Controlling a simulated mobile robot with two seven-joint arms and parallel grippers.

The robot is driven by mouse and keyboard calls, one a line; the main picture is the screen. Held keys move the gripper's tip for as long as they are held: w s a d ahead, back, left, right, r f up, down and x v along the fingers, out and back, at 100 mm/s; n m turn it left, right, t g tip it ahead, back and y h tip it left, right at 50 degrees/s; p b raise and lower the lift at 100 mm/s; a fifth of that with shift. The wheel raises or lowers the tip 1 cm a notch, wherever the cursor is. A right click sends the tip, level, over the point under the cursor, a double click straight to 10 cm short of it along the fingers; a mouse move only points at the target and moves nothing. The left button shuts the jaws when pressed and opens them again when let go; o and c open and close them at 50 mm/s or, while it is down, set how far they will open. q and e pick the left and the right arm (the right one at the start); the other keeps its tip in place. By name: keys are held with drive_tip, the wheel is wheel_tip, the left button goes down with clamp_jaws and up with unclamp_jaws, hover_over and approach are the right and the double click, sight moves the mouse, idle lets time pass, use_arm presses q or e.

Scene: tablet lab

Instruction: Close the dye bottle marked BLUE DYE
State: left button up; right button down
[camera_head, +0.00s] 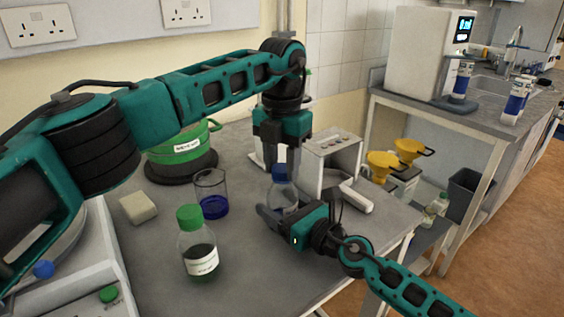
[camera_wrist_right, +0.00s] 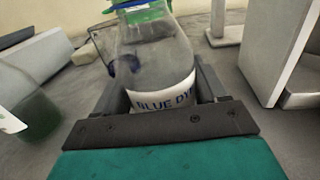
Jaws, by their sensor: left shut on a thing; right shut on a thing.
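The dye bottle (camera_head: 283,196) is clear glass and stands upright on the grey bench. Its label reads BLUE DY in the right wrist view (camera_wrist_right: 165,101), with the last letter cut off. A blue cap (camera_head: 281,173) is at the bottle's mouth. My left gripper (camera_head: 281,163) points down from above and is shut on the cap. My right gripper (camera_head: 283,213) comes in low from the right and is shut around the bottle body. I cannot tell whether the cap is seated on the thread.
A green-capped bottle (camera_head: 198,252) stands at the front left. A beaker with blue liquid (camera_head: 211,206), a pale block (camera_head: 138,207) and a green pot (camera_head: 186,146) are behind it. A white device (camera_head: 333,158) stands close to the right of the bottle.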

use_arm(q)
drive_tip(key=o, duration=1.2)
drive_tip(key=shift+o, duration=0.2)
wheel_tip(320, 180, up, 12)
use_arm(e)
unclamp_jaws()
drive_tip(key=shift+d, duration=0.1)
